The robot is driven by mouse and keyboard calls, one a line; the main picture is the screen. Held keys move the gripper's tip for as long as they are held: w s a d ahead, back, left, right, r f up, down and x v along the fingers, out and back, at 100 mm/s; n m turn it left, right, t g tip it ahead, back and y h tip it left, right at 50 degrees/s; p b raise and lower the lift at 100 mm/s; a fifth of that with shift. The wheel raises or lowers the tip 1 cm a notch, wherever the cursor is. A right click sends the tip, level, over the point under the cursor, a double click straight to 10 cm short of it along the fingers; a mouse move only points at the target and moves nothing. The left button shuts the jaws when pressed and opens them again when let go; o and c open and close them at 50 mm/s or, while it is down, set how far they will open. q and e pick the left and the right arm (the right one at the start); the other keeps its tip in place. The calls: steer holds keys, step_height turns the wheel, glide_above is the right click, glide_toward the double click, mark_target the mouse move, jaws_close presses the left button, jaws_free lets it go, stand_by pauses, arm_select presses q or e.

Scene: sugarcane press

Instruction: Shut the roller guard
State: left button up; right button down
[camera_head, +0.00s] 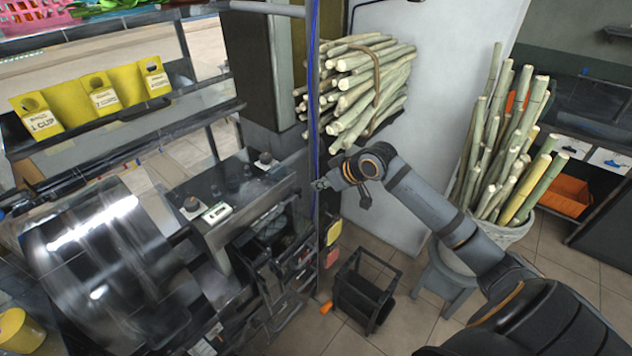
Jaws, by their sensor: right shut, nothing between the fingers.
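The cane press (225,215) stands at left centre, a dark metal machine with knobs on top. A tall narrow panel (318,120) with blue edges stands nearly edge-on at its right side. I cannot tell for sure whether this panel or the shiny curved cover (110,265) at the left is the roller guard. My right gripper (320,185) is shut and empty, with its tips at the tall panel; I cannot tell whether they touch it. My left gripper is not in view.
A strapped cane bundle (365,85) is above my right gripper. A white tub (495,235) of upright canes stands on a stool at the right. A small black open frame (368,290) is on the tiled floor.

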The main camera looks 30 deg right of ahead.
step_height(320, 180, up, 4)
steer(key=p, duration=0.2)
glide_above(299, 195)
steer(key=s, duration=0.2)
steer(key=f, duration=0.6)
steer(key=shift+w+d+f, duration=0.2)
steer(key=shift+d, duration=0.05)
steer(key=f, duration=0.1)
steer(key=f+p, duration=0.1)
steer(key=f, duration=0.1)
steer(key=shift+s+d+f, duration=0.15)
steer(key=shift+s+f, duration=0.05)
steer(key=shift+s, duration=0.2)
steer(key=shift+s+d+f, duration=0.15)
steer(key=shift+s+f, duration=0.2)
steer(key=shift+f, duration=0.2)
steer(key=shift+w, duration=0.1)
